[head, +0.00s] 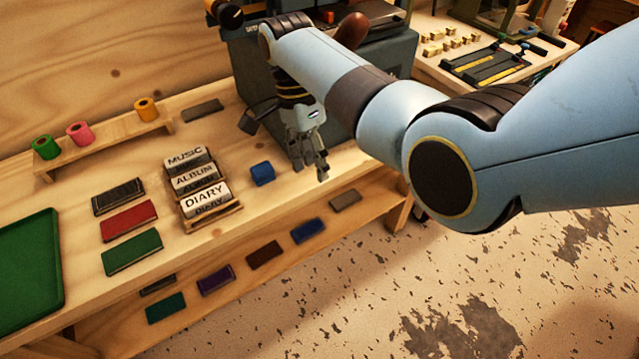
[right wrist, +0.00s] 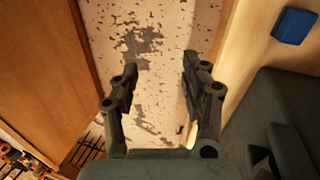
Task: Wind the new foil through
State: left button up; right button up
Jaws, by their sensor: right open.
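Three foil rolls stand on a small wooden rack (head: 105,142): a green roll (head: 46,147), a pink roll (head: 79,133) and an orange roll (head: 146,109). The dark grey-green machine (head: 385,62) stands at the back of the bench, partly hidden by my right arm. A dark cylinder with an orange band (head: 228,12) shows at its upper left; I cannot tell if it is a foil roll. My right gripper (head: 311,172) points down in front of the machine, open and empty. In the right wrist view its fingers (right wrist: 158,70) are apart over bare floor. My left gripper is not in view.
A wooden holder with labelled blocks (head: 201,190), a blue block (head: 262,173), red (head: 129,221) and green (head: 132,252) books and a green tray (head: 28,270) lie on the bench. More books lie on the lower shelf. A second table stands at upper right.

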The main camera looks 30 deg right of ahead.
jog(key=shift+s+d+f+b, duration=0.15)
jog(key=shift+s+f, duration=0.35)
jog(key=shift+f, duration=0.3)
jog(key=shift+s+d+f+b, duration=0.15)
jog(key=shift+s+f, duration=0.3)
jog(key=shift+f, duration=0.35)
jog(key=shift+a, duration=0.1)
